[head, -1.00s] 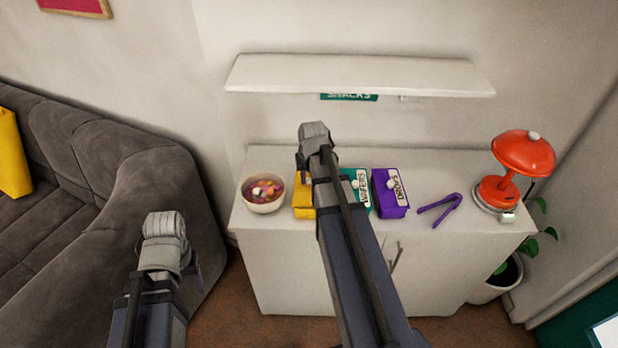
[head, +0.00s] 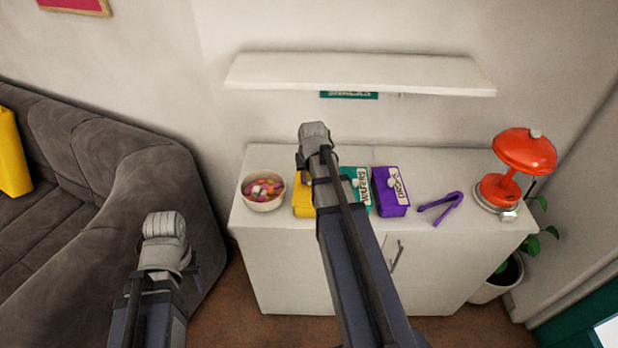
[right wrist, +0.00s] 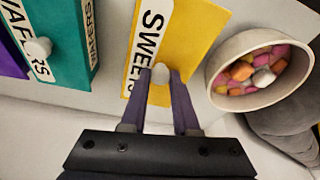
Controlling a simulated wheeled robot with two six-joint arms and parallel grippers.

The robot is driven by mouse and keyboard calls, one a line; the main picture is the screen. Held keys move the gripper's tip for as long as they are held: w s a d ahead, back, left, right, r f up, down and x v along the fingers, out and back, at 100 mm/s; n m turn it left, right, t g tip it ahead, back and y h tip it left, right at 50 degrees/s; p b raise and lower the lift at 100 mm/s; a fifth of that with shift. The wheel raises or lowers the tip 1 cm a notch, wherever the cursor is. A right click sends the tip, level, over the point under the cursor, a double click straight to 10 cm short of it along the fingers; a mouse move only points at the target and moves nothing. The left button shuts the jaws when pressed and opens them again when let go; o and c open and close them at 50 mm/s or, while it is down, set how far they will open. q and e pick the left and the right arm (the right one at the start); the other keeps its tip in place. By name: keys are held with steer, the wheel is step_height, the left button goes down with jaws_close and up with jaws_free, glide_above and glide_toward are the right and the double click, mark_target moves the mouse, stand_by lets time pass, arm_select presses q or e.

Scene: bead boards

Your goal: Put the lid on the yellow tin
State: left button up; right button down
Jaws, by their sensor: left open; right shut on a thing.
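The yellow tin (head: 303,204) stands on the white cabinet, partly hidden by my right arm in the head view. In the right wrist view I see a yellow top (right wrist: 183,42) with a SWEETS label and a white knob (right wrist: 160,73). My right gripper (right wrist: 161,78) is shut on that knob, one purple finger on each side. I cannot tell whether the lid sits fully down on the tin. My left gripper (head: 196,272) hangs low in front of the sofa, mostly hidden behind its own wrist, away from the cabinet.
A bowl of sweets (head: 264,204) stands close left of the tin. A teal WAFERS tin (head: 359,204) and a purple tin (head: 384,200) stand to its right, then purple tongs (head: 450,201) and a red lamp (head: 523,153). A white shelf (head: 360,72) hangs above.

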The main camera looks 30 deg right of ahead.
steer(key=shift+c, duration=0.9)
jaws_free()
steer(key=shift+r, duration=0.1)
step_height(320, 180, up, 8)
steer(key=p, duration=0.8)
stand_by(0.3)
jaws_close()
stand_by(0.6)
